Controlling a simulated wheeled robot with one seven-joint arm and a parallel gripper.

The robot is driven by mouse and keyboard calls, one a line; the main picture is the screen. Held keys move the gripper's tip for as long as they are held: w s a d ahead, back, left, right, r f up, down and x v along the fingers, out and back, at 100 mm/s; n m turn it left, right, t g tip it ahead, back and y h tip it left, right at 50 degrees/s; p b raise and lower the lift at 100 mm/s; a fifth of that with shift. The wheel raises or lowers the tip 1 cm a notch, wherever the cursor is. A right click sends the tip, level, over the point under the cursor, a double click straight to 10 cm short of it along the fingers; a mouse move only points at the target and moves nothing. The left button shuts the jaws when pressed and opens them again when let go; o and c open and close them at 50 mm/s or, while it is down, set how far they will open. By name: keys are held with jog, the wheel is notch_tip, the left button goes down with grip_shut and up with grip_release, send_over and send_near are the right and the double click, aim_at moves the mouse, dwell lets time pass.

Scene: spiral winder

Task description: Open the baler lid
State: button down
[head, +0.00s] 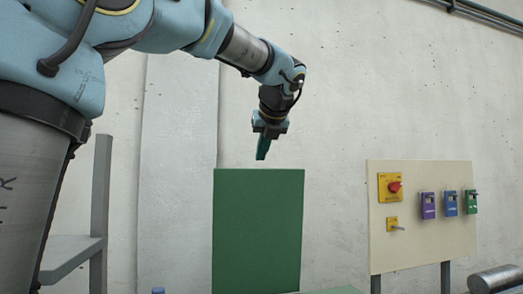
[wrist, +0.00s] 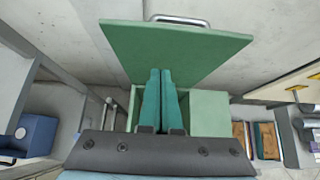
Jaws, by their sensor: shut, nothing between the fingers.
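The baler lid is a flat green panel (head: 258,232) that stands upright in the head view. In the wrist view the lid (wrist: 178,48) spreads across the top, with a metal bar handle (wrist: 180,20) at its far edge. The green baler body (wrist: 209,112) shows below it, partly hidden by my fingers. My gripper (head: 262,157) points down just above the lid's top edge in the head view. Its teal fingers (wrist: 161,72) are together and empty in the wrist view, overlapping the lid in the picture. I cannot tell whether they touch it.
A beige control board (head: 422,250) with a red button (head: 394,187) and several coloured switches stands at the right. A metal roller (head: 495,278) lies below it. A grey frame (head: 101,200) stands at the left. A blue box (wrist: 36,133) shows in the wrist view.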

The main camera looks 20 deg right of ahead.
jog(key=w+f+p, duration=0.1)
jog(key=w, duration=0.1)
jog(key=w+f+p, duration=0.1)
jog(key=w, duration=0.2)
jog(key=w+d+f+p, duration=0.1)
jog(key=w, duration=0.2)
jog(key=shift+f, duration=0.25)
jog(key=shift+w+d+f, duration=0.1)
jog(key=shift+w, duration=0.55)
